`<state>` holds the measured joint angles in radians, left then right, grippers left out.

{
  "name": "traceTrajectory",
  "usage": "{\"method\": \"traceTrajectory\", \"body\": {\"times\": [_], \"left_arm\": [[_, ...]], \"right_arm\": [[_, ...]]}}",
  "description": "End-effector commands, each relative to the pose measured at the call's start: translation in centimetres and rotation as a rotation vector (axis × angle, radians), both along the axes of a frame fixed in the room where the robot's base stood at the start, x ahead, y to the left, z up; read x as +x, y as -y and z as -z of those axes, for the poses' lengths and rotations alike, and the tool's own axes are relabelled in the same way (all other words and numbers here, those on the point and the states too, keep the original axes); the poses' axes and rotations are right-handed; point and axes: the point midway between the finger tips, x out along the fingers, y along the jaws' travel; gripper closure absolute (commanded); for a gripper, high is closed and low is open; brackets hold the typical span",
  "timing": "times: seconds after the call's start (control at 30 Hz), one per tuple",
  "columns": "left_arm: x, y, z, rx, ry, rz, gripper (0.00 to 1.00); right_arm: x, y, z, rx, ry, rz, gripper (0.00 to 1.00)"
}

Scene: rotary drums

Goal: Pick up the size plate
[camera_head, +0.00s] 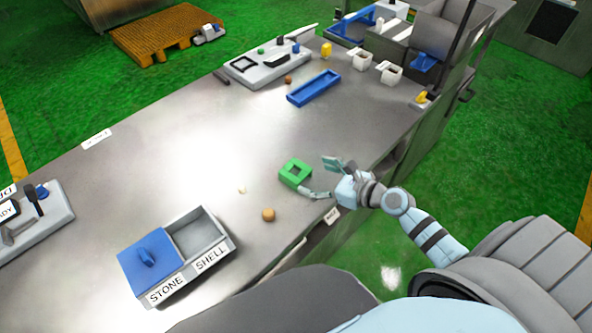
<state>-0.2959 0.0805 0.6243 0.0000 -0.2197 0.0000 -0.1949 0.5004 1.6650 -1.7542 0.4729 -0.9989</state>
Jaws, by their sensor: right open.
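A green square plate with a square hole (304,181), which looks like the size plate, lies on the steel table near its right edge. My right gripper (315,177) reaches in from the right, with its fingers spread open just to the right of the plate. The lower finger is close to the plate's lower right corner; I cannot tell whether it touches. Nothing is held. My left gripper is not in view.
A round brown nut (268,214) lies in front of the plate. A two-part box (226,246) labelled STONE and SHELL, with a blue lid, stands at the lower left. A blue tray (314,87), white cups (391,74) and a control panel (266,62) are farther back.

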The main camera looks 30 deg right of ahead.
Motion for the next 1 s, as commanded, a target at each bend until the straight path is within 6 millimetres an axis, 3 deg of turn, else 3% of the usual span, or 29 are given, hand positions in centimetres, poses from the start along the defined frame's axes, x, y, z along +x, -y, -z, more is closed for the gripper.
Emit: {"method": "traceTrajectory", "body": {"times": [0.4,0.67,1.0], "left_arm": [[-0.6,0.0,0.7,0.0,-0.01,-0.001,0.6],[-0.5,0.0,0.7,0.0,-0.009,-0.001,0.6],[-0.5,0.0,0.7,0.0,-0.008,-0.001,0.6]], "right_arm": [[5.5,-3.1,2.6,0.005,0.0,0.004,0.18],[6.2,-3.4,2.8,0.003,-0.001,0.003,0.18],[6.1,-3.4,2.8,0.003,-0.002,0.004,0.71]]}}
